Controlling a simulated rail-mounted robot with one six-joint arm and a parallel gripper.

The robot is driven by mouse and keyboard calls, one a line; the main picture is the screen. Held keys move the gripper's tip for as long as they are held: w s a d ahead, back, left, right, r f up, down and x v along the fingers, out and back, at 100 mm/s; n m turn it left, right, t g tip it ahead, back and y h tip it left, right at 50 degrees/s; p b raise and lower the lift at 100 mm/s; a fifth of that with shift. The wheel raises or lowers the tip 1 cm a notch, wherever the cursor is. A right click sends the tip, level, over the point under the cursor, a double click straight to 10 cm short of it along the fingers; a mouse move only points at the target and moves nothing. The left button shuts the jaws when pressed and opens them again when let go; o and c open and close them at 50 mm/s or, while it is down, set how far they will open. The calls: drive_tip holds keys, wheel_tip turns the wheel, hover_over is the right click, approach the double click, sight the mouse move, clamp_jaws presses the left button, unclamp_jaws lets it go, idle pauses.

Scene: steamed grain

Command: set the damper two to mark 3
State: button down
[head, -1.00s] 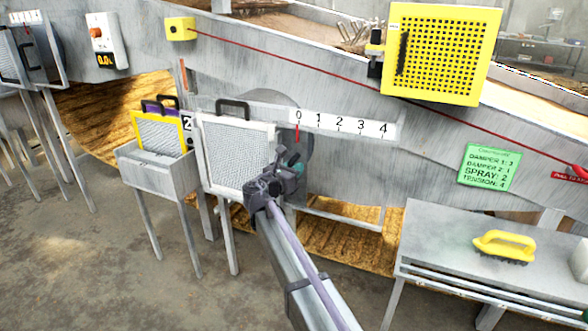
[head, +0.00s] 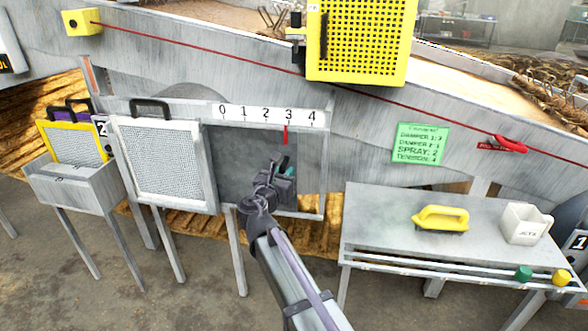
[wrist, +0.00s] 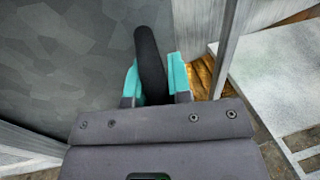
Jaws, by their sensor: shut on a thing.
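The damper's dark sliding plate (head: 235,160) shows in the opening under a white scale (head: 267,114) marked 0 to 4. Its red pointer (head: 286,135) stands under the 3. A plate marked 2 (head: 101,125) is at the left of this unit. My gripper (head: 281,172) is at the right part of the plate. In the wrist view, its teal fingers (wrist: 155,88) are shut around a black bar handle (wrist: 149,55), in front of the grey plate. The handle's lower end is hidden by the gripper.
A mesh screen (head: 160,160) in a white frame stands just left of the opening.

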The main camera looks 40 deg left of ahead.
drive_tip(key=shift+w+d+r, duration=0.15)
drive_tip(key=shift+w+d, duration=0.05)
drive_tip(key=shift+w, duration=0.1)
drive_tip(key=c, duration=1.4)
unclamp_jaws()
drive_tip(key=o, duration=0.3)
drive_tip(key=shift+d, duration=0.1)
drive_tip(key=shift+o, duration=0.2)
drive_tip(key=shift+s, duration=0.1)
drive_tip(key=v, duration=1)
drive_tip(key=shift+s, duration=0.35)
